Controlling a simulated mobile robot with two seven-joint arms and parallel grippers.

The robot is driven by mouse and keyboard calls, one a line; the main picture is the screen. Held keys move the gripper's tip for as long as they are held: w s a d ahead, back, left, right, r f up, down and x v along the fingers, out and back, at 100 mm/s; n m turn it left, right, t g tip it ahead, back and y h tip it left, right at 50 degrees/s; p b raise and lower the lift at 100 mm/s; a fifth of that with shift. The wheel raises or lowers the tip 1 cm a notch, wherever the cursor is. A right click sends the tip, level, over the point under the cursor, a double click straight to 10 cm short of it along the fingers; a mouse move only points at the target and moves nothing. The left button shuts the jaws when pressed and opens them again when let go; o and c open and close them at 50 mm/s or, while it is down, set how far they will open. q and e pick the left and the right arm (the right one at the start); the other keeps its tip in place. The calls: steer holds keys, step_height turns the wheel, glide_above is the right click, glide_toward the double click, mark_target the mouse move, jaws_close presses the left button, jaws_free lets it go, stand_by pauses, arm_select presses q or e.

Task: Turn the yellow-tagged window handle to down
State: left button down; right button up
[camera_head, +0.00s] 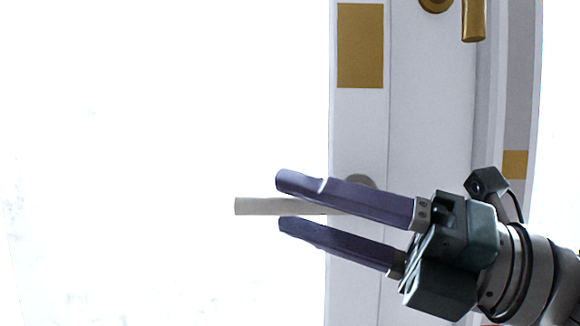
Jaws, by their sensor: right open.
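A pale grey window handle (255,206) points left and lies level. Its round base (360,181) is on the white window frame (352,130), partly hidden behind my right gripper. A yellow-gold tag (360,45) is on the same frame strip, above this handle. My right gripper (280,205) comes in from the right with its two dark purple fingers apart. One finger is above the handle and one below, with the handle's free end sticking out past the fingertips. Whether either finger touches the handle I cannot tell. My left gripper is not in view.
A brass handle (474,20) hangs down at the top right, cut off by the picture's edge. A smaller gold patch (515,165) is on the frame at the right. The left side is a bright, washed-out area with no obstacle visible.

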steer(key=shift+x, duration=1.1)
steer(key=shift+f, duration=0.1)
steer(key=shift+c, duration=0.3)
jaws_close()
